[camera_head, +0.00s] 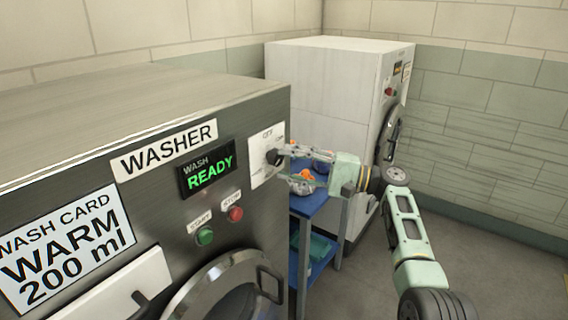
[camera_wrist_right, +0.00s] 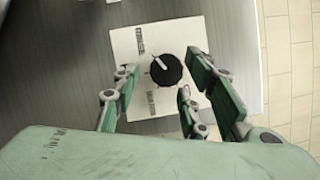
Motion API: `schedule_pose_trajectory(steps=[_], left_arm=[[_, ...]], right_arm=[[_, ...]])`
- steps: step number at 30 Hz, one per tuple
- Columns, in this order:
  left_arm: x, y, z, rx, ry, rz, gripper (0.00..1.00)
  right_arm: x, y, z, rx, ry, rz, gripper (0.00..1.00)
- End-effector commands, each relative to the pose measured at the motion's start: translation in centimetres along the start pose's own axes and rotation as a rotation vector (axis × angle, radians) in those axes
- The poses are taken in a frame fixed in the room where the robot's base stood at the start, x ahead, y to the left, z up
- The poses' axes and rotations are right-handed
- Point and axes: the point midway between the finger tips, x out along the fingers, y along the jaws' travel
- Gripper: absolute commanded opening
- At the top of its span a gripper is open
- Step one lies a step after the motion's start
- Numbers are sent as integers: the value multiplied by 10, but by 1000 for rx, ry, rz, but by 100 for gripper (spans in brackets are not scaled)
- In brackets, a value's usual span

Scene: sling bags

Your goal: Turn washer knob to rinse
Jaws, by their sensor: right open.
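The washer (camera_head: 60,130) stands at the left in the head view. Its black knob (camera_head: 273,157) sits on a white dial plate (camera_head: 262,140) at the right end of the front panel. In the right wrist view the knob (camera_wrist_right: 166,70) has a white pointer line, tilted toward the upper left. The plate's labels are too small to read. My right gripper (camera_head: 284,152) is at the knob in the head view. In the right wrist view its open fingers (camera_wrist_right: 160,85) stand on both sides of the knob with gaps. My left gripper is not in view.
A display (camera_head: 207,168) reads "WASH READY". A green start button (camera_head: 205,236) and red stop button (camera_head: 235,214) sit below it. A blue cart (camera_head: 308,204) with items stands behind my right gripper. A white machine (camera_head: 318,85) stands farther back. Floor at right is clear.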

Motion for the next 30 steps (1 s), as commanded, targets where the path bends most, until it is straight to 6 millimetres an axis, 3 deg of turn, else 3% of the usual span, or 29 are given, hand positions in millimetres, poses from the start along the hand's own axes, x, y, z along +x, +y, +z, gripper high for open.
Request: schedule_pose_trajectory(steps=[6,13,18,27,30], left_arm=[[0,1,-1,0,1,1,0],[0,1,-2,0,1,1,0],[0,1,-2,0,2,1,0],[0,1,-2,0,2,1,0],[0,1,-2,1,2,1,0]], right_arm=[[-49,1,-1,0,5,1,40],[-88,1,-1,1,2,2,40],[-100,2,0,1,0,3,40],[-101,2,0,1,0,3,40],[-101,12,-4,11,14,14,40]])
